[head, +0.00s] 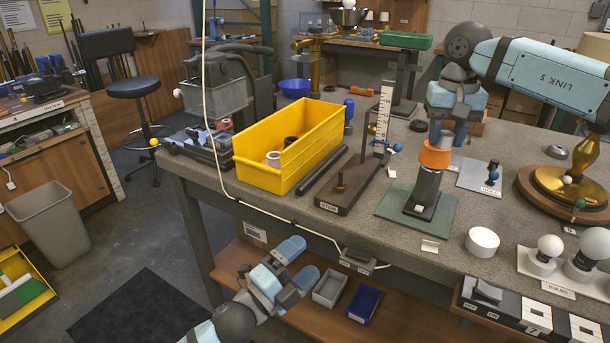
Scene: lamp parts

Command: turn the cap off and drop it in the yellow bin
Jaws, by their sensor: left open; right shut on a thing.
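The orange cap (434,158) sits on top of a dark grey upright post (424,190), which stands on a green mat (391,207) on the bench. My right gripper (439,142) comes down from above and is shut on the cap, partly covering its top. Whether the cap is still threaded on cannot be told. The yellow bin (317,158) stands on the bench to the left; a few pale and dark ring-shaped parts show inside. My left gripper (299,264) is open and empty, low in front of the bench edge.
A stem stand with a scale (382,117) and a dark bar (322,175) lie between bin and post. A brass lamp base (560,188), white disc (482,241) and bulbs (548,248) are at right. A cable (208,120) hangs at the bin's left.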

